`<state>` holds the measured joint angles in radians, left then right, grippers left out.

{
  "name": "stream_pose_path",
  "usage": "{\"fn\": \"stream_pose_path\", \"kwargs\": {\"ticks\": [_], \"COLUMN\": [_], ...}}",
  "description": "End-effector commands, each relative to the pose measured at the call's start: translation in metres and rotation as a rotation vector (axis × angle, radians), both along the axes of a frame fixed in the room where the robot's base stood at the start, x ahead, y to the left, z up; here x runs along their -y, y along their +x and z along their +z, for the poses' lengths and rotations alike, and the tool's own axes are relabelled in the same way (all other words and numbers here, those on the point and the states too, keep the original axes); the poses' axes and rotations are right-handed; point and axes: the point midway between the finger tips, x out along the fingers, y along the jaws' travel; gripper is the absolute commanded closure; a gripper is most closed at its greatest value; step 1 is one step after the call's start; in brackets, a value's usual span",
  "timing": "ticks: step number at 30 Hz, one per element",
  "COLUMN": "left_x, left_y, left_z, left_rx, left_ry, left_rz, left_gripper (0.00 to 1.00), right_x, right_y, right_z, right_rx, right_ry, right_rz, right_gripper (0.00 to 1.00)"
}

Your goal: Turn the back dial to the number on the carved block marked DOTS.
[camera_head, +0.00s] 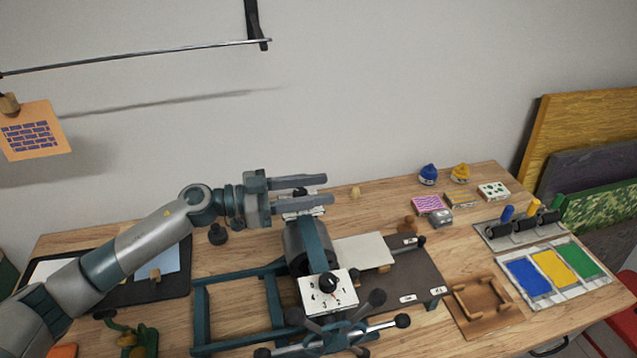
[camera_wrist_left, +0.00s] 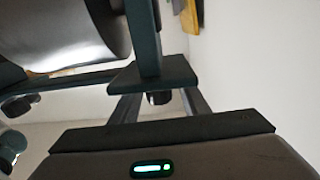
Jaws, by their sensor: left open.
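The press in the middle of the table has a white front dial plate (camera_head: 341,299) with numbers and a black knob (camera_head: 328,283). A second pale plate, at the back dial (camera_head: 289,213), shows behind the roller, mostly hidden by my left gripper. My left gripper (camera_head: 328,189) is open, its fingers pointing right over the back dial. In the left wrist view, a small dark knob (camera_wrist_left: 160,97) shows between the fingers, apparently not gripped. A white block with green dots (camera_head: 494,190) lies at the back right; I cannot read a DOTS mark or number. My right gripper is not in view.
The grey roller (camera_head: 296,247) and handwheel (camera_head: 346,330) stand close by. Patterned pink (camera_head: 427,204) and yellow (camera_head: 460,198) blocks, ink pots (camera_head: 428,176), a wooden tray (camera_head: 459,318) and a colour tray (camera_head: 508,288) fill the right. A rail (camera_head: 140,58) hangs above left.

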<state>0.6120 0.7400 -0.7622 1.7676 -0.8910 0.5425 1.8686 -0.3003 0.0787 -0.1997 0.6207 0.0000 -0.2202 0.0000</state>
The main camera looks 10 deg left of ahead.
Motion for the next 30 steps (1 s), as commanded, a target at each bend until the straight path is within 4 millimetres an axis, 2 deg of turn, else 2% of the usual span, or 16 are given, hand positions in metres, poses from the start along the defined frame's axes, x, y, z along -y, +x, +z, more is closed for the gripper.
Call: {"fn": "stream_pose_path", "kwargs": {"ticks": [4, 13, 18, 30], "left_x": [0.007, 0.008, 0.008, 0.007], "left_y": [0.002, 0.003, 0.002, 0.003], "left_z": [0.0, 0.0, 0.0, 0.002], "left_rx": [0.001, 0.001, 0.001, -0.001], "left_ry": [0.001, 0.001, 0.001, 0.001], "left_rz": [0.0, 0.0, 0.0, 0.02], "left_gripper": [0.58, 0.58, 0.99, 0.99], "right_x": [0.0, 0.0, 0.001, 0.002], "right_y": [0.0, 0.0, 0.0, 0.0], "right_z": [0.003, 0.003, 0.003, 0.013], "right_rx": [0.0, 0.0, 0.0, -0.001], "right_ry": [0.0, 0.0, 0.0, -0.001], "right_rz": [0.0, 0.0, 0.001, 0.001], "right_gripper": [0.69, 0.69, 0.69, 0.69]}}
